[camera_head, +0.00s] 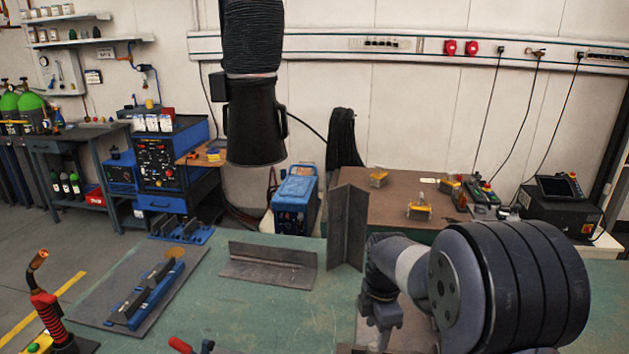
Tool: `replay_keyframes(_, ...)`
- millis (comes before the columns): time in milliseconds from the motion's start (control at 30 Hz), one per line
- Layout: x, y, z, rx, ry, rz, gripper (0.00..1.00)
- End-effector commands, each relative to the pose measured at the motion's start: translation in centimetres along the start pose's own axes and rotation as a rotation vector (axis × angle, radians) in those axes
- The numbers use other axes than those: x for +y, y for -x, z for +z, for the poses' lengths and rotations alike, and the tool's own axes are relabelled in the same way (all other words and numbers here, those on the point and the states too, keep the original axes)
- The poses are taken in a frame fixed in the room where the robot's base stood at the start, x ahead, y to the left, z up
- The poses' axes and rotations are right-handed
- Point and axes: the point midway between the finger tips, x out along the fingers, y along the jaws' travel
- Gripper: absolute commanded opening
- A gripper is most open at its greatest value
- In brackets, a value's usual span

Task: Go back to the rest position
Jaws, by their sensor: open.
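My arm comes in from the right, its big ribbed joint filling the lower right of the head view. My gripper (380,322) points down over the green table (225,318), just in front of an upright steel angle piece (346,228). Its jaws are small in the picture and partly hidden by my own wrist; they are open, and I see nothing held between them. Whether the gripper touches anything below cannot be told.
A steel angle (268,264) lies left of the upright piece. A grey plate (88,312) with a blue fixture (148,295) is further left. A red welding torch (45,305) stands at the front left. A black extraction hood (256,125) hangs above.

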Motion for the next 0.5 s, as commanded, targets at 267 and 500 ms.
replay_keyframes(267, -0.1, -4.8, 0.0, 0.000, 0.000, -0.003, 0.50)
replay_keyframes(500, 0.0, -5.6, 0.0, 0.000, -0.027, 0.001, 0.50)
